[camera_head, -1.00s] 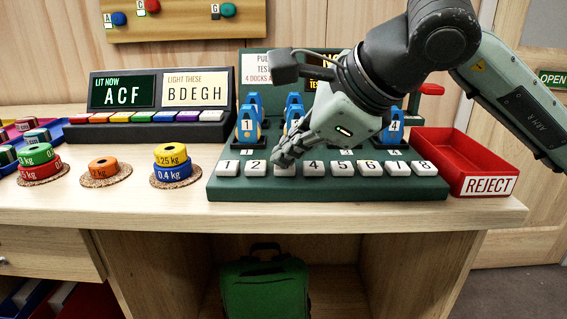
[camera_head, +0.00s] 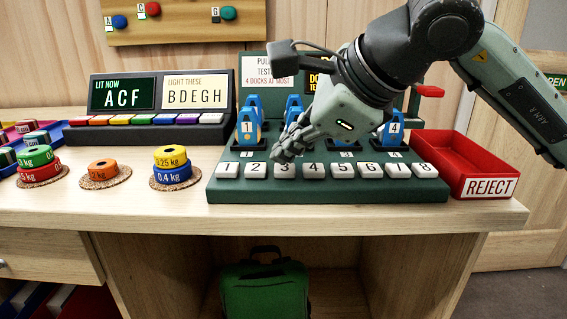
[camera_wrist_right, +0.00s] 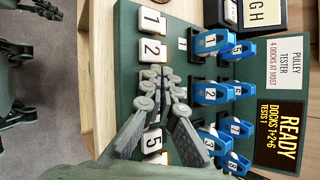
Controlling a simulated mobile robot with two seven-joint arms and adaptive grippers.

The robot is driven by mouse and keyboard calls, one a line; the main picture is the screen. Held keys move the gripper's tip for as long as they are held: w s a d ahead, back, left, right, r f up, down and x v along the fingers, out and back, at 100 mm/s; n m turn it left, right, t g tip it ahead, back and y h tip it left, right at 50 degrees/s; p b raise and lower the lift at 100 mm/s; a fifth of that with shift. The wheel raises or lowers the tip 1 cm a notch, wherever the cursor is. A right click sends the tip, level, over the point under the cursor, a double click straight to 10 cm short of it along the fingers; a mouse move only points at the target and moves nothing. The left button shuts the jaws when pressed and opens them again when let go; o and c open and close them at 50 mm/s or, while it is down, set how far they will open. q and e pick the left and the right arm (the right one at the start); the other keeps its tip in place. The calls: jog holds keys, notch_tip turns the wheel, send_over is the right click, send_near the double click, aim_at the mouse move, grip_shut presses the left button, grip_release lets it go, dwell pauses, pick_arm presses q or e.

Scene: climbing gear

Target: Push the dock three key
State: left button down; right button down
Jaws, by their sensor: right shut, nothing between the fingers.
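The dock three key (camera_head: 285,170) is a white key in the front row of the green pulley tester (camera_head: 330,190). It shows just below my right fingertips in the head view. My right gripper (camera_head: 283,153) is shut and empty, pointing down over this key, and appears slightly above it. In the right wrist view my shut fingers (camera_wrist_right: 162,82) hide key three, between key 2 (camera_wrist_right: 153,50) and key 5 (camera_wrist_right: 153,140). A blue pulley marked 3 (camera_wrist_right: 209,141) stands in the row behind. The left gripper does not show in the head view.
Neighbouring keys 2 (camera_head: 256,170) and 4 (camera_head: 313,170) sit close on either side. Blue pulleys (camera_head: 247,128) stand behind the keys. A red reject bin (camera_head: 462,165) is at the right. The tester sign (camera_wrist_right: 277,132) reads READY, docks 1-2-6.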

jog(key=shift+r, duration=0.15)
notch_tip(320, 180, up, 6)
jog(key=shift+f+p, duration=0.1)
jog(key=shift+p, duration=1.15)
